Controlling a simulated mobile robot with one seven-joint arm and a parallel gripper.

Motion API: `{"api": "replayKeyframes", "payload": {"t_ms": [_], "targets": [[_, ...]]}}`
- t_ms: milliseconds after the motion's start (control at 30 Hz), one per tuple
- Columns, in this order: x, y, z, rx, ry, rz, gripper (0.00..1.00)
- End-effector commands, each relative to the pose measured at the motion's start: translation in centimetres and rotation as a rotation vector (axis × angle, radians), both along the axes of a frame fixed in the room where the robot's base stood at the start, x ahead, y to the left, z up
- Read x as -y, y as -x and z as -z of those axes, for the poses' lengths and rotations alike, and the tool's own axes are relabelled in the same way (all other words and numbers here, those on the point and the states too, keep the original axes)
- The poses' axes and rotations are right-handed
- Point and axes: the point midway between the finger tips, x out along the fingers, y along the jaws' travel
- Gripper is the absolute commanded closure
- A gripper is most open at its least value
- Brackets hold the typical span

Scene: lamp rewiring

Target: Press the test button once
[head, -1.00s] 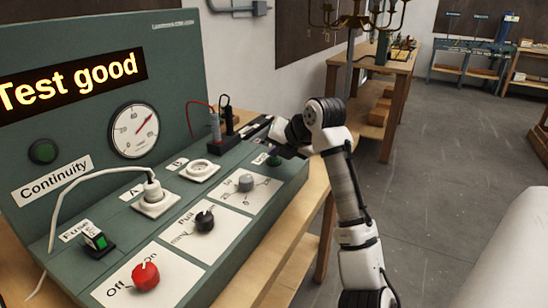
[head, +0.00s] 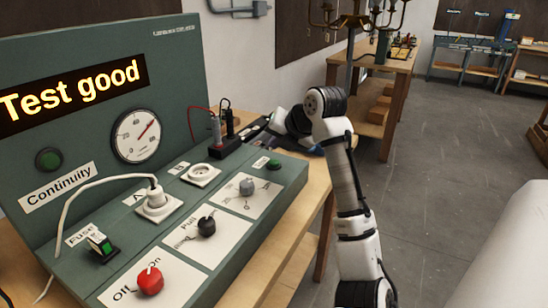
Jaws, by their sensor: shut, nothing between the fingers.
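The green test button (head: 273,163) is at the right end of the grey-green test bench's (head: 283,179) sloping panel, and it is uncovered. My gripper (head: 256,127) is shut and empty, behind the panel's right end and apart from the button. The fingertips are small and hard to make out. The display (head: 72,92) reads "Test good" in yellow. The round gauge (head: 136,135) has its red needle pointing up and right.
A white plug (head: 155,196) stands in socket A, and socket B (head: 201,174) is empty. Red (head: 149,281), black (head: 206,226) and grey (head: 247,187) knobs sit on the panel. A black block with leads (head: 224,147) stands behind. Open floor lies right.

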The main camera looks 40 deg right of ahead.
Motion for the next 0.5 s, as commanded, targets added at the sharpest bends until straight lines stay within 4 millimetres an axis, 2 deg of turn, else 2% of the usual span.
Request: {"api": "replayKeyframes", "payload": {"t_ms": [33,233,500], "targets": [[0.0,0.0,-0.9,-0.001,0.0,-0.001,1.0],[0.0,0.0,-2.7,-0.001,-0.001,-0.001,1.0],[0.0,0.0,-2.8,-0.001,-0.001,-0.001,1.0]]}}
